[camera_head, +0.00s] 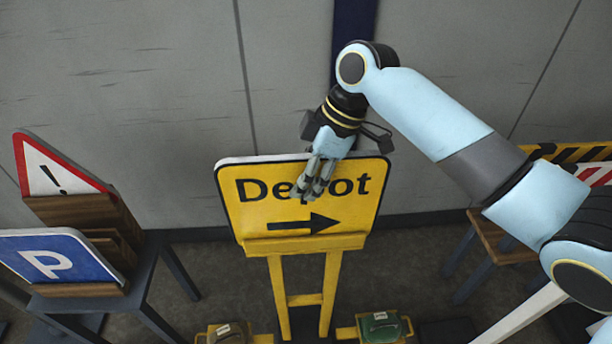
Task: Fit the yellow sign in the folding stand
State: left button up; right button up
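The yellow sign (268,217) reads "Depot" with a black arrow pointing right. It is upright, its lower edge at the yellow ledge of the folding stand (305,245); I cannot tell how deep it sits there. The stand's two yellow legs run down to the floor, joined by a crossbar. My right gripper (315,188) comes down from above, fingers pointing down in front of the sign's face, covering the letter "p". The fingers look close together, but whether they touch or hold the sign is unclear. My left gripper is not in view.
At left, a wooden rack (85,211) on a dark table holds a red-bordered warning sign (55,172) and a blue parking sign (55,256). Striped boards (575,153) stand at right. A grey wall is behind.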

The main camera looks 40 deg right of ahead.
jog(key=shift+o, duration=0.5)
jog(key=v, duration=1.2)
